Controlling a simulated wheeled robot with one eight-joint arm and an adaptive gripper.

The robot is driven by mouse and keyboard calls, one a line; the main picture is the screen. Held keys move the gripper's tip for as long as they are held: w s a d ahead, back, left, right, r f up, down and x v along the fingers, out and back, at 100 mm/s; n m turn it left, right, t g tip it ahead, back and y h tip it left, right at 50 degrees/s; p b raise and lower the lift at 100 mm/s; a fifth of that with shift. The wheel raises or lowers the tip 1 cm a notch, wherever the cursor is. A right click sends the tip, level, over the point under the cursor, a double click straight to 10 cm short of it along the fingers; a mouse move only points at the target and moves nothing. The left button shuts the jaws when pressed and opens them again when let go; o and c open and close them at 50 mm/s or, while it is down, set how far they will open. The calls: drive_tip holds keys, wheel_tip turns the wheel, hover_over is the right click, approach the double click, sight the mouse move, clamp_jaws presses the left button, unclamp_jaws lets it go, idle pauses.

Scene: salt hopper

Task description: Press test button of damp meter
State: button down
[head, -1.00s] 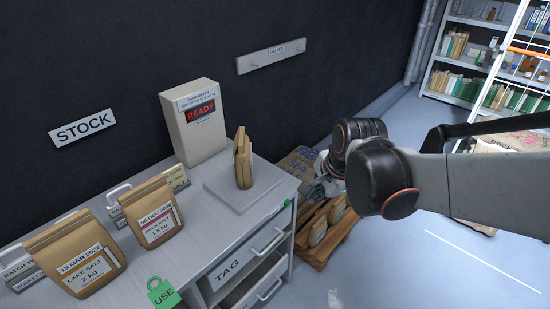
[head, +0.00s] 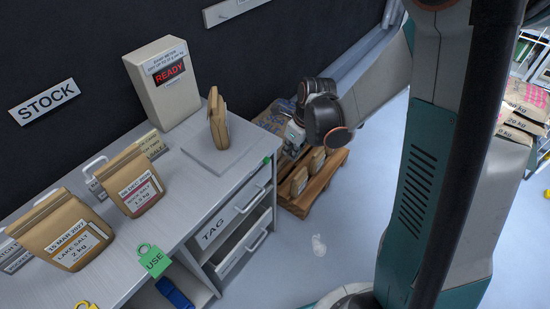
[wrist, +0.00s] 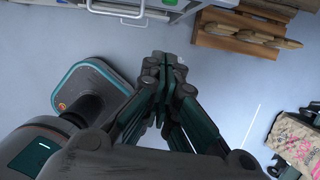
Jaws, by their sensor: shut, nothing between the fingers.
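The damp meter (head: 157,103) is a pale upright box at the back of the counter. Its dark screen (head: 170,73) reads READY in red. A brown paper bag (head: 218,122) stands on a flat pale plate (head: 200,152) in front of the meter. I cannot make out a test button on the meter.
A wooden pallet (head: 315,180) with bags stands on the floor to the right. Open floor (head: 300,235) lies in front.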

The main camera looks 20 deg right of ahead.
sight(267, 161)
idle(0.3)
drive_tip(key=w+a+f+b, duration=0.3)
drive_tip(key=w+f+b, duration=0.2)
drive_tip(key=f, duration=0.5)
drive_tip(key=shift+w+a+f, duration=0.15)
drive_tip(key=shift+a, duration=0.05)
